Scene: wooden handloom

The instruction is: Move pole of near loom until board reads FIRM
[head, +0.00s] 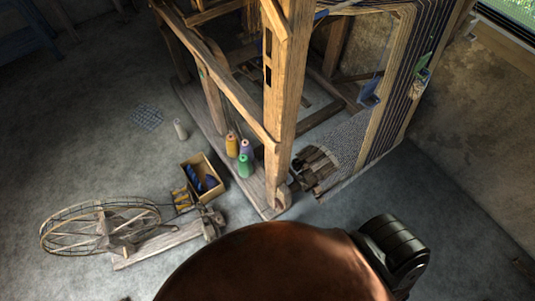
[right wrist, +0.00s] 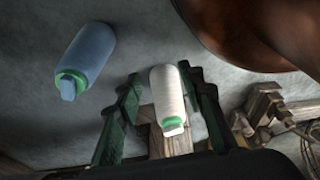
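One wooden loom (head: 285,95) stands at the centre and right of the head view, with upright posts and a slanting rail. Dark striped warp (head: 412,75) runs down its right side. I cannot tell which part is the pole, and no board with readable words shows. My right gripper (right wrist: 160,88) has its two dark green fingers apart in the right wrist view. A white cylinder with a green end (right wrist: 167,95) appears between them, with a gap on its left side; I cannot tell its depth. My left gripper is not in view.
A spinning wheel (head: 100,228), an open box (head: 207,178) and coloured thread cones (head: 232,145) are left of the loom's front post. A blue cylinder with a green end (right wrist: 86,55) shows in the right wrist view. Floor at the far left is mostly clear.

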